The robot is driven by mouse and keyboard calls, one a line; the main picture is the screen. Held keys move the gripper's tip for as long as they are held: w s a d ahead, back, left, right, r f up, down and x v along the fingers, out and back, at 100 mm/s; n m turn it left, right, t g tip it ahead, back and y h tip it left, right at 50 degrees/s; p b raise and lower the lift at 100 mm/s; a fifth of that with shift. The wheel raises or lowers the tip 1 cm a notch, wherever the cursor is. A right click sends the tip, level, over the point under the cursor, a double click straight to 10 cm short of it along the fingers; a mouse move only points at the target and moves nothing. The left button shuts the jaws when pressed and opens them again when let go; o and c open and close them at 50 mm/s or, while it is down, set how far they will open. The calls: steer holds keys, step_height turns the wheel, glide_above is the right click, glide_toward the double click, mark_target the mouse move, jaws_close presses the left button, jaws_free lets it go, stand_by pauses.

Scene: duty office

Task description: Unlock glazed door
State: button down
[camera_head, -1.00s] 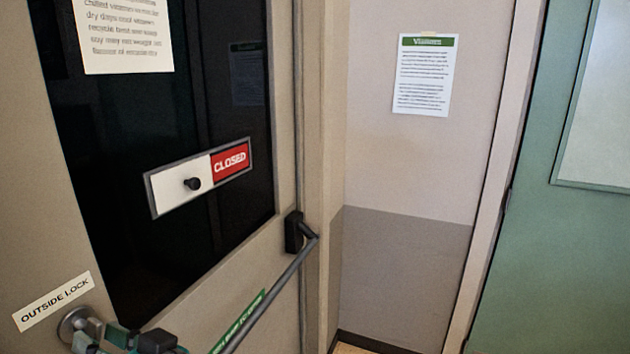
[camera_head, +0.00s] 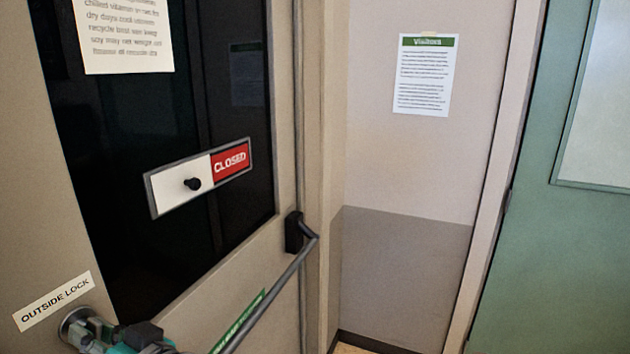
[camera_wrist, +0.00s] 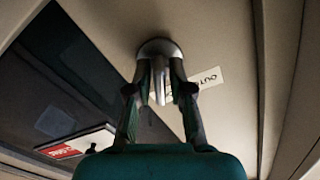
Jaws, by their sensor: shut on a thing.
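The glazed door (camera_head: 285,130) fills the left of the head view, with a dark pane (camera_head: 140,240). A label reading "OUTSIDE LOCK" (camera_head: 54,301) sits just above a round metal lock (camera_head: 72,323); the label also shows partly hidden in the wrist view (camera_wrist: 208,79). In the wrist view, the lock's round base (camera_wrist: 158,47) has a thumb-turn (camera_wrist: 158,80) standing out from it. My gripper (camera_wrist: 157,92) has its two fingers on either side of the thumb-turn, shut on it. In the head view, my gripper (camera_head: 90,341) is at the lower left, partly cut off.
A grey push bar (camera_head: 270,295) runs across the door, up to a black bracket (camera_head: 293,232). A slider sign (camera_head: 230,162) reads "CLOSED". A notice (camera_head: 424,75) hangs on the wall. A green door (camera_head: 570,230) stands at the right.

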steer(key=n, duration=0.6)
steer(key=c, duration=1.2)
jaws_free()
steer(key=shift+c, duration=0.2)
steer(key=shift+d, duration=0.1)
steer(key=v, duration=0.9)
